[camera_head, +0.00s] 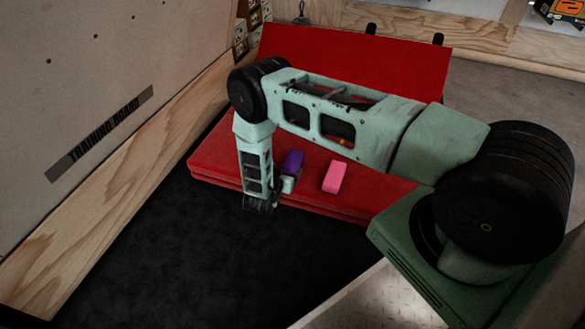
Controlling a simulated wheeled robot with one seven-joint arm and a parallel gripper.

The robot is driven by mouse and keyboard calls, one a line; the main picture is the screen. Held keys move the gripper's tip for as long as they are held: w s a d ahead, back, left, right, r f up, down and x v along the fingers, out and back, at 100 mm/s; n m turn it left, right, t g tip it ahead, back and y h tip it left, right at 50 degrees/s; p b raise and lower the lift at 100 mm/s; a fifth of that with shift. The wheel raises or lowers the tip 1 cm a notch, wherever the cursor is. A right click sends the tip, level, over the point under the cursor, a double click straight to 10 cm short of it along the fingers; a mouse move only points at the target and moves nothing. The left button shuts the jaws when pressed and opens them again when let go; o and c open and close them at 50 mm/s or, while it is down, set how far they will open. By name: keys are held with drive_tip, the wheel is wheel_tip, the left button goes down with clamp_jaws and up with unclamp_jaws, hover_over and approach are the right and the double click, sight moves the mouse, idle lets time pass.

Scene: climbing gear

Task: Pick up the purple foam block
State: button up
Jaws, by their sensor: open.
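The purple foam block (294,160) lies on the red pad (218,172), near its middle. The lower end of the block is partly covered by my gripper (289,184). My gripper is small in view, at the end of my arm just in front of the block. It is open, and its fingers are hard to make out. I cannot tell whether they touch the block or reach around it.
A pink block (334,176) lies on the pad, right of the purple one. A red upright panel (350,55) stands behind. A training board (80,110) with a wooden edge rises at the left. Dark floor (190,250) lies clear in front.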

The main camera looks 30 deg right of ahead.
sight(292, 162)
drive_tip(key=shift+w+d+f, duration=0.25)
drive_tip(key=shift+w+d, duration=0.1)
drive_tip(key=shift+d, duration=0.1)
drive_tip(key=b+x, duration=0.3)
drive_tip(key=x, duration=0.1)
drive_tip(key=shift+d+f+b, duration=0.1)
drive_tip(key=shift+f+b, duration=0.25)
drive_tip(key=shift+f, duration=0.05)
drive_tip(key=shift+w+d, duration=0.3)
drive_tip(key=c, duration=1.1)
